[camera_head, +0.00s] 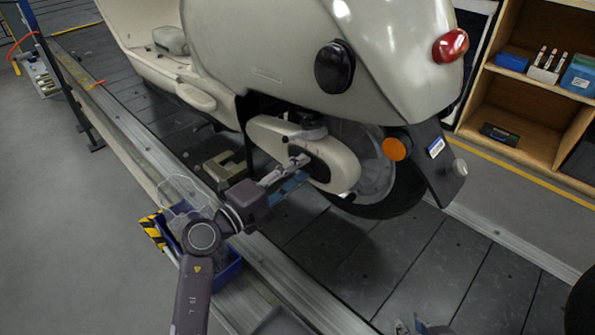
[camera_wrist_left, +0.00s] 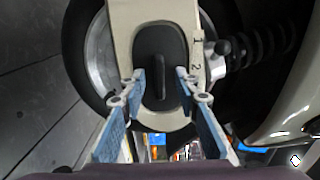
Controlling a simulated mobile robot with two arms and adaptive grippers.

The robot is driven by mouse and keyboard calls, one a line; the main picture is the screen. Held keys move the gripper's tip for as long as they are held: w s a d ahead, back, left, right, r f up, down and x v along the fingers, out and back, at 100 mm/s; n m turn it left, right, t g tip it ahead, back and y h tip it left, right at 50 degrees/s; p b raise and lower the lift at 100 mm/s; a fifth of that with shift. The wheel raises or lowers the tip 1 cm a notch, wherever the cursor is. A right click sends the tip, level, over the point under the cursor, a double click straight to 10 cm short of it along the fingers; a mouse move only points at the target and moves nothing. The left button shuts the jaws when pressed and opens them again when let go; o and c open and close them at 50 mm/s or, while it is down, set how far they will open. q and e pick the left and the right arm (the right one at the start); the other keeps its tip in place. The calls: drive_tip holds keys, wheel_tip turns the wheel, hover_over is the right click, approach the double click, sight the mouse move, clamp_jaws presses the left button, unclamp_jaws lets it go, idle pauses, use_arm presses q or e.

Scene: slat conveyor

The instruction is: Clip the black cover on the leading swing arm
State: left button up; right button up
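The cream swing arm (camera_head: 268,130) sits beside the scooter's rear wheel; in the left wrist view it (camera_wrist_left: 125,14) carries the marks 1 and 2 along one edge. The black cover (camera_wrist_left: 160,45) lies against the swing arm's face, with a raised grip ridge in its middle. I cannot tell whether it is fully seated. My left gripper (camera_wrist_left: 160,76) is open, its fingertips on either side of the ridge with gaps to it. In the head view the left gripper (camera_head: 300,163) partly hides the cover (camera_head: 318,171). My right gripper (camera_head: 422,326) barely shows at the bottom edge.
The cream scooter (camera_head: 290,50) stands on the slat conveyor (camera_head: 360,265). A blue bin (camera_head: 228,272) hangs by the near rail under my left arm. A wooden shelf (camera_head: 535,95) with small items stands at the right. A shock absorber (camera_wrist_left: 255,45) is beside the swing arm.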

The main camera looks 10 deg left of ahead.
use_arm(q)
drive_tip(key=v, duration=1.2)
